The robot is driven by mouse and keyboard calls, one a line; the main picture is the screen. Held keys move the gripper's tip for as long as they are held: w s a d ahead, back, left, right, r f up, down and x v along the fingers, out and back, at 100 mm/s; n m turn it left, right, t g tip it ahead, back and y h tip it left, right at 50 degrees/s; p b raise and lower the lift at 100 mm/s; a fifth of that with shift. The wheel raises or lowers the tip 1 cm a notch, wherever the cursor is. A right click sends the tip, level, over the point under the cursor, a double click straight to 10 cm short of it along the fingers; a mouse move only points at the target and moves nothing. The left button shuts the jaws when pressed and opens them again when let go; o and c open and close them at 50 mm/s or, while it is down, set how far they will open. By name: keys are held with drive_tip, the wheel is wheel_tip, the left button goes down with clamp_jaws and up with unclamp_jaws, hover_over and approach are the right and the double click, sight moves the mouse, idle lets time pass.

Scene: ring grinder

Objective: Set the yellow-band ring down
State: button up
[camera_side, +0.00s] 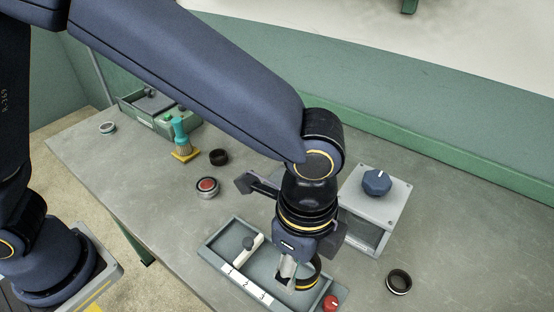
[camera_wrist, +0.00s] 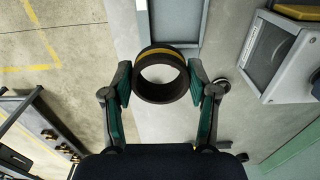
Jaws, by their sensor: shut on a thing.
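The yellow-band ring (camera_wrist: 161,91) is dark, with a yellow stripe around its wall. My gripper (camera_wrist: 160,80) is shut on it, one teal pad at each side. In the side view, the ring (camera_side: 315,281) is partly hidden by my gripper (camera_side: 300,275). It is over or in the right end of a grey-green tray (camera_side: 213,246), by the slot labelled 3. I cannot tell whether it touches the tray floor. The tray (camera_wrist: 178,20) also shows beyond the ring in the wrist view.
A grey box with a blue knob (camera_side: 377,182) stands behind. Loose rings (camera_side: 399,282) (camera_side: 219,157), a red-centred round piece (camera_side: 207,187) and a brush (camera_side: 181,140) lie around.

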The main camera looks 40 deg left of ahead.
drive_tip(key=s+d+m, duration=0.1)
drive_tip(key=s+d, duration=0.2)
hover_over(373, 311)
drive_tip(key=s, duration=0.2)
drive_tip(key=f, duration=1)
drive_tip(key=shift+w+a, duration=0.2)
drive_tip(key=shift+w+d+f, duration=0.1)
drive_tip(key=shift+f, duration=1.55)
drive_tip(key=shift+f, duration=0.1)
drive_tip(key=o, duration=1.3)
drive_tip(key=shift+f, duration=0.1)
